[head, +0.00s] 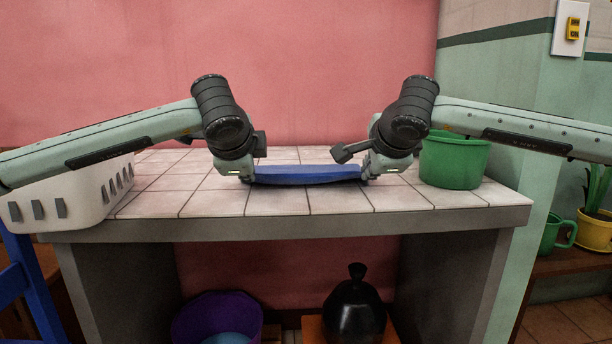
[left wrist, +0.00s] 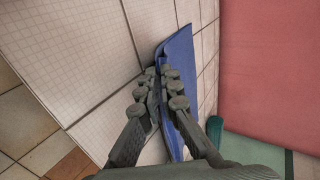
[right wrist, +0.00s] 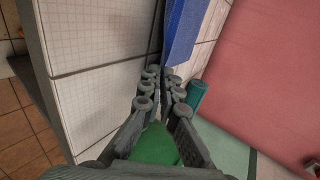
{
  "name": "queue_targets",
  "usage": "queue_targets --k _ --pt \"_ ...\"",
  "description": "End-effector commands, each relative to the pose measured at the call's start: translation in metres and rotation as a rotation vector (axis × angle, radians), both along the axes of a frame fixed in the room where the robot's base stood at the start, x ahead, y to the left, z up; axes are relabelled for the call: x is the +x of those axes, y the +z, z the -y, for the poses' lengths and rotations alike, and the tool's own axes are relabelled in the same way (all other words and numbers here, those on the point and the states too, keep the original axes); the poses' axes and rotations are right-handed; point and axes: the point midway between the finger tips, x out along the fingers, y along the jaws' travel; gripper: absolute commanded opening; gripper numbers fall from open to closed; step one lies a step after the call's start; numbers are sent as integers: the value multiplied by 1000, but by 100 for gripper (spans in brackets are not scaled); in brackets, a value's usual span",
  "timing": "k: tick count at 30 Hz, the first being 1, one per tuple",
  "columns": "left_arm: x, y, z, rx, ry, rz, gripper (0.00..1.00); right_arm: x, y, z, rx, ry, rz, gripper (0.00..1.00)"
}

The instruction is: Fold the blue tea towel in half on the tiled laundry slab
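The blue tea towel (head: 306,175) lies across the middle of the tiled laundry slab (head: 270,202) as a narrow band between my two grippers. My left gripper (head: 246,174) is at its left end; in the left wrist view its fingers (left wrist: 164,82) are close together with blue cloth (left wrist: 181,58) between and beyond them. My right gripper (head: 370,174) is at its right end; in the right wrist view its fingers (right wrist: 164,82) are nearly together on the cloth's edge (right wrist: 184,35). Whether the cloth is doubled cannot be told; my grippers hide its ends.
A white basket (head: 75,203) stands on the slab's left end, below my left arm. A green tub (head: 454,163) stands close to the right of my right gripper. The tiles in front of the towel are clear. A pink wall (head: 300,60) rises behind the slab.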

Motion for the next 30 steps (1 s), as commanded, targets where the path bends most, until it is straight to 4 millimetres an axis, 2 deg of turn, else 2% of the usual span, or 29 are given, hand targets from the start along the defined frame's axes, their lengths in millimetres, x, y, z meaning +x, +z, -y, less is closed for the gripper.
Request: queue_targets --k 4,6,12,13,20,26,30 --pt "0 0 0 1 1 -2 0 0 0 0 0 -1 -1 0" --pt "0 0 0 1 1 -2 10 0 0 0 -1 -1 -1 12" --pt "0 0 0 1 0 -3 35 0 0 0 -1 -1 -2 36" --pt "0 0 0 1 0 -3 38 0 0 0 -1 -1 -2 38" --pt "0 1 0 1 1 -2 38 0 2 0 0 -1 -2 38" --pt "-10 26 1 -2 -1 -1 38 -9 26 0 1 -2 -1 38" --pt "-23 44 1 1 -2 -1 38 -22 45 0 2 -1 0 38"
